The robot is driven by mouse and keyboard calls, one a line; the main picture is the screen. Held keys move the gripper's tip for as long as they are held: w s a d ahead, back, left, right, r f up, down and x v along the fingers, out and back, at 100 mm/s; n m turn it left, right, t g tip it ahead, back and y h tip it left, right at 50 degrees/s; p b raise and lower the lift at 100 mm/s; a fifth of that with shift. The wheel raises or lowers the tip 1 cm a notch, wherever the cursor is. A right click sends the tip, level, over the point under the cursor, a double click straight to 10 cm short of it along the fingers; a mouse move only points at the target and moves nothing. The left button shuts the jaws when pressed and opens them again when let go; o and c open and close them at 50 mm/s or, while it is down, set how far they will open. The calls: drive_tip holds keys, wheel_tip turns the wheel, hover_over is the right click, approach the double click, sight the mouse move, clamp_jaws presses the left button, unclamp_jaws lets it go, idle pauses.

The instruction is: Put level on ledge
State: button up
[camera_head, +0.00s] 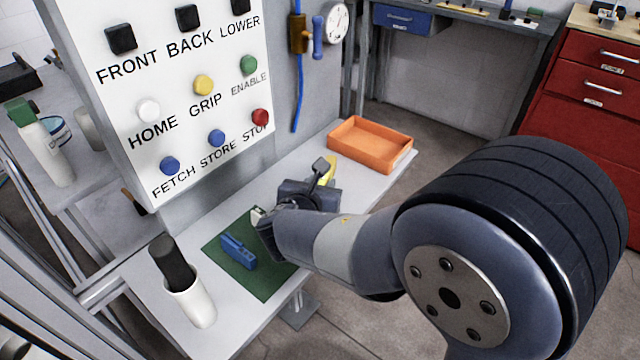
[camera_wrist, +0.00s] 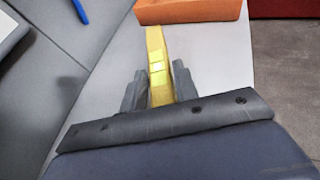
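The level is a yellow bar with a bright pale-yellow patch. In the wrist view the level (camera_wrist: 157,60) lies lengthwise between the two fingers of my gripper (camera_wrist: 160,82), and its far end reaches past the fingertips. The fingers stand close on both sides of it, and I cannot tell whether they press on it. In the head view only a small yellow part of the level (camera_head: 329,168) shows behind my gripper (camera_head: 264,216). The white ledge (camera_head: 355,193) runs under the button panel. Whether the level touches the ledge is hidden.
On the ledge are an orange tray (camera_head: 370,146), a green mat (camera_head: 262,279) with a blue tool (camera_head: 238,252), and a white cup (camera_head: 190,303) with a black-handled item. The button panel (camera_head: 185,105) rises behind. Free ledge shows between mat and cup.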

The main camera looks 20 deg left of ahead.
drive_tip(key=shift+o, duration=1.3)
drive_tip(key=shift+r, duration=0.3)
drive_tip(key=p+v, duration=0.1)
drive_tip(key=v, duration=1.1)
drive_tip(key=shift+p, duration=0.4)
